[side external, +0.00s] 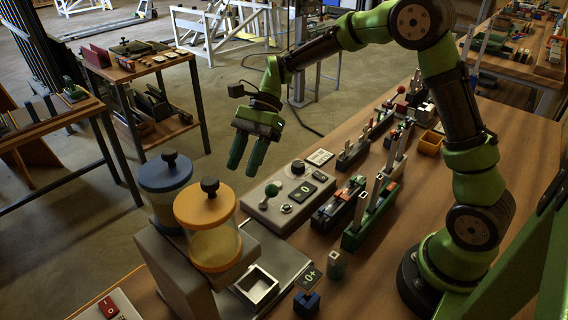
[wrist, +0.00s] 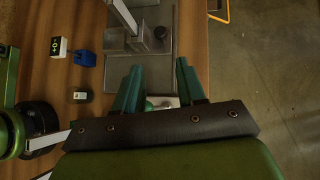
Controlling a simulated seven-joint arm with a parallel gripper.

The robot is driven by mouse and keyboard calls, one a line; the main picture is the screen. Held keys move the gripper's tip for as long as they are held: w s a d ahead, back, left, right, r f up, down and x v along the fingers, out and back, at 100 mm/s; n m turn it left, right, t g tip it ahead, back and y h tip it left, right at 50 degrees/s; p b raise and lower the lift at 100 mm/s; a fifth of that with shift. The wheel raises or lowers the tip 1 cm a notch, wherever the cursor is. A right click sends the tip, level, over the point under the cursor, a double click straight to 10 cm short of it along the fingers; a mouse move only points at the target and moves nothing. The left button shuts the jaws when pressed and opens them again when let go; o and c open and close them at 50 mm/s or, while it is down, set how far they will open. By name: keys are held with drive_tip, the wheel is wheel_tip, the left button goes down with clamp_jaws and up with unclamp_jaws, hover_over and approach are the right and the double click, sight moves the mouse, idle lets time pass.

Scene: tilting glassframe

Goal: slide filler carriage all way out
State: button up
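The filler is a grey stand (side external: 180,270) at the table's near left. It carries two clear jars, one with a blue lid (side external: 165,172) and one with an orange lid (side external: 206,205). A square open metal frame (side external: 257,287), possibly the carriage, sits on a grey plate (side external: 285,258) beside the stand. The plate also shows in the wrist view (wrist: 162,72), with a grey upright block on it.
The control box has a green-topped knob (side external: 273,189). A red switch (side external: 108,307) is at the near left.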

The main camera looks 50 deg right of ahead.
drive_tip(key=w+a+r+m+g+h, duration=0.1)
drive_tip(key=a+r+m+h, duration=0.3)
drive_tip(key=m, duration=1.3)
drive_tip(key=w+a+f+m+g+h, duration=0.15)
drive_tip(key=a+m, duration=0.35)
drive_tip(key=m, duration=1.3)
drive_tip(key=s+a+f+n, duration=0.1)
drive_tip(key=f+n, duration=0.1)
drive_tip(key=f, duration=0.2)
drive_tip(key=s+a+f+n, duration=0.1)
drive_tip(key=s+f+n, duration=0.1)
drive_tip(key=f, duration=0.3)
drive_tip(key=s+a+f+n, duration=0.1)
drive_tip(key=f+n, duration=0.1)
drive_tip(key=f, duration=0.3)
drive_tip(key=shift+s+a+t+h, duration=0.1)
drive_tip(key=shift+s+t+h, duration=0.15)
drive_tip(key=shift+t, duration=0.1)
drive_tip(key=shift+c, duration=0.5)
clamp_jaws()
